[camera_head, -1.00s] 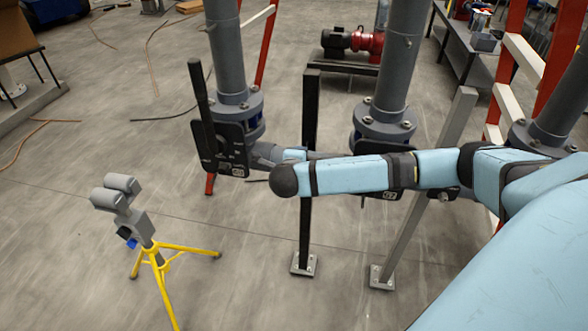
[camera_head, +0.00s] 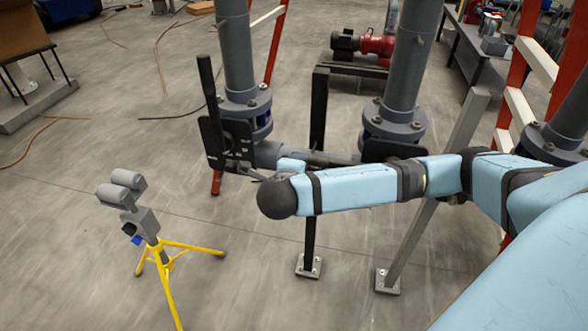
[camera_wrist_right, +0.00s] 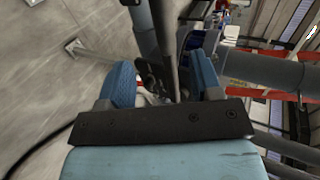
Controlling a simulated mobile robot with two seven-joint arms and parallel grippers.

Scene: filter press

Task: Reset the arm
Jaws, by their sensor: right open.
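My right arm (camera_head: 360,192) reaches in from the right in the head view, bent at a dark round joint (camera_head: 277,196) in front of the pipework. My right gripper is mostly hidden behind that arm in the head view. In the right wrist view my right gripper (camera_wrist_right: 163,85) is open, with two blue fingers apart. A grey bar or pipe (camera_wrist_right: 165,40) shows beyond and between the fingers; I cannot tell if they touch it. A dark valve body (camera_head: 232,145) with an upright black lever (camera_head: 208,95) stands just left of the arm. My left gripper is not in view.
Vertical grey pipes (camera_head: 237,55) and a second pipe (camera_head: 408,60) stand behind the arm. A black post (camera_head: 318,120) and a slanted grey post (camera_head: 440,175) are close by. A yellow tripod (camera_head: 165,262) stands front left. The floor at left is mostly open.

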